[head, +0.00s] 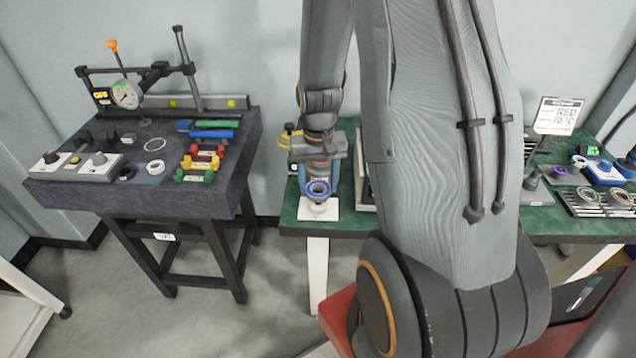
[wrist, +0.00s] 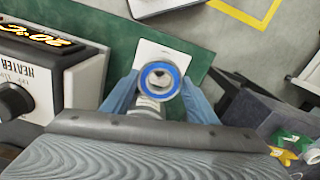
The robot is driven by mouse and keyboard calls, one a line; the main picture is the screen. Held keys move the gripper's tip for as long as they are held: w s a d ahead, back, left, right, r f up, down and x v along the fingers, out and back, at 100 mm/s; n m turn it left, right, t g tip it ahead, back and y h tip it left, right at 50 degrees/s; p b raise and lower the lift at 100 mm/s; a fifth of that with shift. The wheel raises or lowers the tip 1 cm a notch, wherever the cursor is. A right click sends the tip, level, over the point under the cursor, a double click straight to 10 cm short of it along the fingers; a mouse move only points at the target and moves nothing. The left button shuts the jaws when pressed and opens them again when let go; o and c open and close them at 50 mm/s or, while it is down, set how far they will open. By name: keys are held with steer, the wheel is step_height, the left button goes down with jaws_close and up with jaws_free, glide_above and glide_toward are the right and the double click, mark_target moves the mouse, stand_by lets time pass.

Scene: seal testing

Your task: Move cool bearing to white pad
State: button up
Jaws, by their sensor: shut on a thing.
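The bearing (wrist: 176,70) shows in the wrist view as a ring with a blue band and a metallic centre. It also shows in the head view (head: 318,187), low at the end of my arm. My gripper (wrist: 158,88) is shut on it, with a blue finger on either side. The white pad (wrist: 148,50) lies on the green table under and around the bearing, partly hidden by it. In the head view the pad (head: 306,213) is at the table's front edge. I cannot tell whether the bearing touches the pad.
A heater box (wrist: 84,78) with a lit display stands left of the gripper in the wrist view. The green table (head: 350,229) has bearings and tools at the right. A dark bench (head: 222,170) with coloured handles and a gauge stands apart at left.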

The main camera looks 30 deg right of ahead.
stand_by(0.6)
steer(key=shift+f+b, duration=0.6)
steer(key=shift+f, duration=0.55)
steer(key=shift+f, duration=0.6)
steer(key=o, duration=1.4)
steer(key=shift+c, duration=0.2)
step_height(320, 180, up, 8)
steer(key=p, duration=0.6)
